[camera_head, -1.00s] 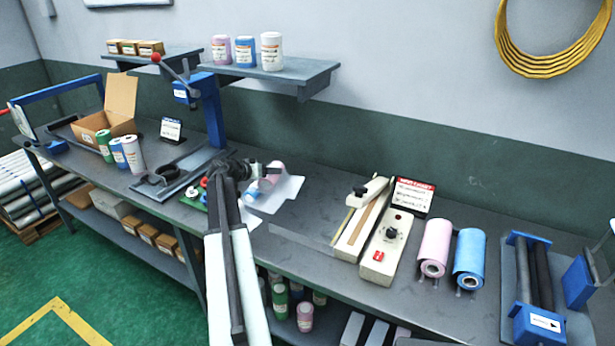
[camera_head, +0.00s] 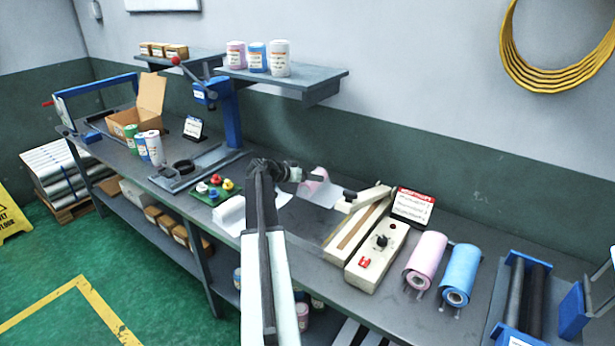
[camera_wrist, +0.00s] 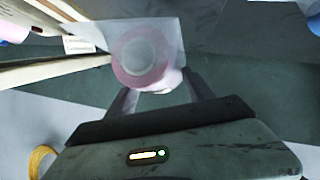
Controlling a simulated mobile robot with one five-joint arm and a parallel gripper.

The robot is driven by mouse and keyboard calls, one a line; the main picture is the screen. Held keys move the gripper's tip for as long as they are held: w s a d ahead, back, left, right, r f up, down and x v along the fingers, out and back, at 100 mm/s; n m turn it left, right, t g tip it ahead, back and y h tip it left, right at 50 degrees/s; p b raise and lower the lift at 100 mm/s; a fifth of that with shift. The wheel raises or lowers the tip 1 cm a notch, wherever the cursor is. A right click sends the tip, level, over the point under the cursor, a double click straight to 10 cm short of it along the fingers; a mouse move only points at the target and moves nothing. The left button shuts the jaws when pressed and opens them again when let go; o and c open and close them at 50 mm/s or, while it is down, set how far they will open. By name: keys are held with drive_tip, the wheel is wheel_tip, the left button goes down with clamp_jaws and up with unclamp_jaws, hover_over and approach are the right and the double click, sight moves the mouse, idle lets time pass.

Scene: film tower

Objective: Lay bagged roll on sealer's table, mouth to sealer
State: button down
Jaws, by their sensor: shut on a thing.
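My gripper (camera_head: 303,175) is shut on the pink bagged roll (camera_head: 314,182) and holds it over the bench, just left of the sealer. In the wrist view the roll (camera_wrist: 141,58) shows end-on between the two fingers (camera_wrist: 160,92). Its clear bag (camera_head: 327,194) spreads out around it, with film reaching toward the sealer side; I cannot tell exactly where the mouth lies. The sealer (camera_head: 388,246) is a cream unit with a dial, a red switch and a long bar. The flat grey surface left of it (camera_head: 305,228) is bare, partly hidden by my arm.
A red-headed sign (camera_head: 412,205) stands behind the sealer. A pink roll (camera_head: 426,255) and a blue roll (camera_head: 461,268) lie right of it. Coloured knobs (camera_head: 215,187) on a green board and a white item (camera_head: 229,212) sit to the left. A blue press (camera_head: 225,110) stands further back.

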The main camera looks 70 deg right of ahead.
sight(298, 189)
drive_tip(key=shift+w+d+r+m+g, duration=0.1)
drive_tip(key=shift+w+r+m+g, duration=0.1)
drive_tip(key=shift+r+m+g, duration=0.25)
drive_tip(key=shift+a+f+y, duration=0.15)
drive_tip(key=shift+a+y, duration=0.05)
drive_tip(key=shift+y, duration=0.1)
wheel_tip(298, 189, down, 6)
drive_tip(key=b, duration=0.6)
drive_tip(key=shift+f+b, duration=0.3)
drive_tip(key=shift+b, duration=0.1)
idle(0.7)
drive_tip(key=shift+c, duration=1.4)
unclamp_jaws()
drive_tip(key=shift+a, duration=0.1)
drive_tip(key=shift+w+a+r, duration=0.15)
drive_tip(key=shift+r, duration=0.05)
drive_tip(key=p+v, duration=0.3)
drive_tip(key=v, duration=0.4)
drive_tip(key=shift+r+p, duration=0.1)
drive_tip(key=shift+p, duration=0.3)
drive_tip(key=shift+a, duration=0.1)
